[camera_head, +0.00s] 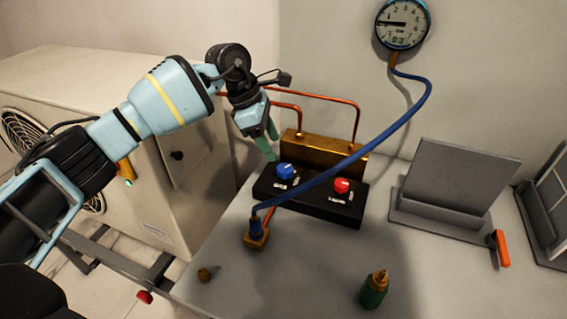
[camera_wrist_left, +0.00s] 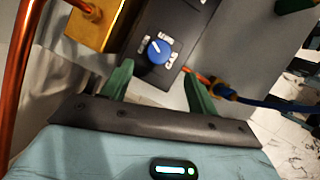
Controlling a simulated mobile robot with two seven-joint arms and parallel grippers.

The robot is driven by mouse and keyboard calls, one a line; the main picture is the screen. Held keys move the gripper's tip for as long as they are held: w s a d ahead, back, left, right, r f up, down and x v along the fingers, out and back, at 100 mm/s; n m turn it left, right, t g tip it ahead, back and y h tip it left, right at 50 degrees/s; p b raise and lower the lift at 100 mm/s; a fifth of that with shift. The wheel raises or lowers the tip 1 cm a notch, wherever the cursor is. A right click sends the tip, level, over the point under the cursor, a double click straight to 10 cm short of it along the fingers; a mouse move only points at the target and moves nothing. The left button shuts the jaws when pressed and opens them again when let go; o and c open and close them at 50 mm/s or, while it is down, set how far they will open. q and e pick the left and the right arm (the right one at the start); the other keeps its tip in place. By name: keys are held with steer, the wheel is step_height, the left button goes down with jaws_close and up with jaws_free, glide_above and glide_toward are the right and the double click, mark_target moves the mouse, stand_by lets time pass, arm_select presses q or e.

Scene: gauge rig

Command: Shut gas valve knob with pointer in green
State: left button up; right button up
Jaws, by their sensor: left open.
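A black valve block (camera_head: 318,207) stands on the grey bench against a brass manifold (camera_head: 300,149). It bears a blue knob (camera_head: 285,171) at left and a red knob (camera_head: 341,185) at right, with small labels I cannot read surely. A round gauge (camera_head: 403,24) hangs on the wall; its dark needle points left. I cannot make out a green zone on it. My left gripper (camera_head: 268,143) is open, above and just left of the blue knob. In the left wrist view the blue knob (camera_wrist_left: 158,51) appears between and beyond the open green fingers (camera_wrist_left: 158,87). My right gripper is not in view.
A blue hose (camera_head: 390,125) runs from the gauge across the block's front to a brass fitting (camera_head: 257,236).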

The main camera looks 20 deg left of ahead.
mark_target(285, 168)
arm_select(q)
steer(key=b+x, duration=0.3)
steer(key=x, duration=0.4)
steer(key=shift+f+b, duration=0.15)
steer(key=shift+b, duration=0.15)
steer(key=shift+d+f, duration=0.1)
steer(key=shift+f, duration=0.05)
steer(key=shift+w, duration=0.1)
steer(key=c, duration=1)
